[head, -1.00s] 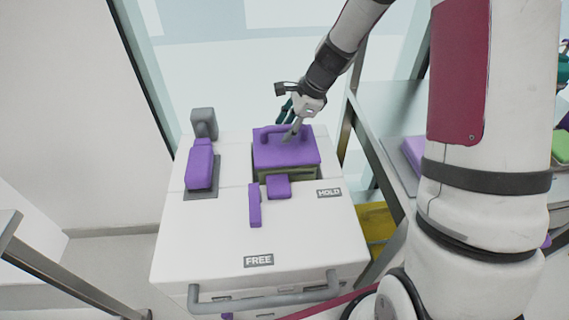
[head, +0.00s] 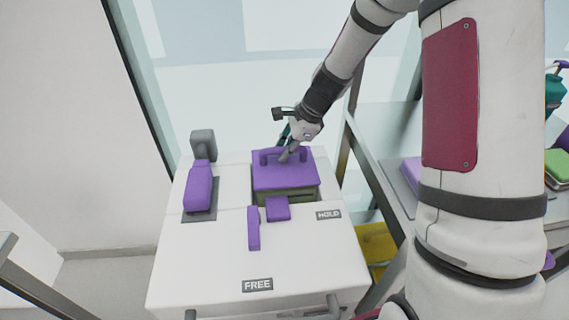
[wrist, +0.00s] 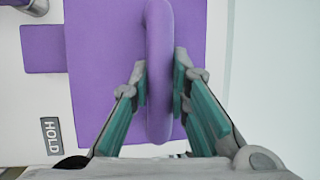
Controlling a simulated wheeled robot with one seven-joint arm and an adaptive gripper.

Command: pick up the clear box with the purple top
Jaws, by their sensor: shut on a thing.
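The clear box with the purple top (head: 265,178) sits in the white cabinet's top, its greenish see-through side showing below the lid. The purple lid (wrist: 105,60) fills much of the wrist view, with its handle (wrist: 159,70) running up the middle. My gripper (head: 285,156) is at the handle in the head view. In the wrist view my gripper (wrist: 160,88) has one teal-padded finger on each side of the handle and is shut on it. The box's lower part is hidden in the cabinet.
The white cabinet (head: 200,265) bears FREE and HOLD labels, a purple lever (head: 199,187) at left and small purple latch pieces (head: 254,229) in front of the box. A metal shelf rack (head: 365,150) stands close on the right. A glass panel is behind.

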